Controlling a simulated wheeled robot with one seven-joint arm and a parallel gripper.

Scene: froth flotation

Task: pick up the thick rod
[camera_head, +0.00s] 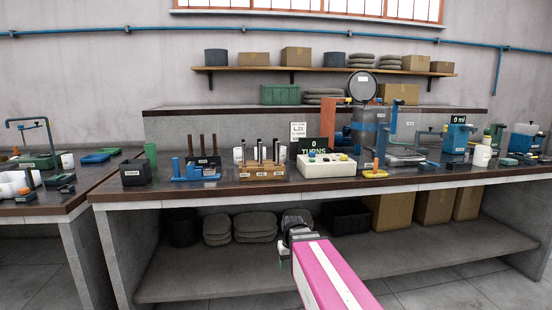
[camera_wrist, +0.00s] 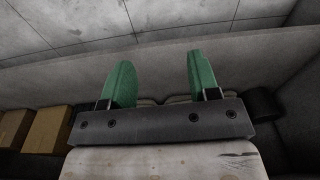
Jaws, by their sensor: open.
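Several dark brown upright rods (camera_head: 202,145) stand in a dark labelled holder on the workbench, left of centre in the head view. Several black-and-white slim pieces (camera_head: 260,153) stand upright in a wooden rack (camera_head: 262,171) to their right. I cannot tell from here which of these is the thick rod. My gripper (camera_head: 283,252) is in front of the bench, below the worktop. In the wrist view its two green fingers (camera_wrist: 160,78) are wide apart with nothing between them. No rod shows in the wrist view.
The dark worktop edge (camera_head: 330,187) lies above and beyond my gripper. A lower shelf (camera_head: 345,262) holds sacks and cardboard boxes (camera_head: 435,206). A white control box (camera_head: 327,167), a turns display (camera_head: 314,149) and a black box (camera_head: 135,173) crowd the worktop.

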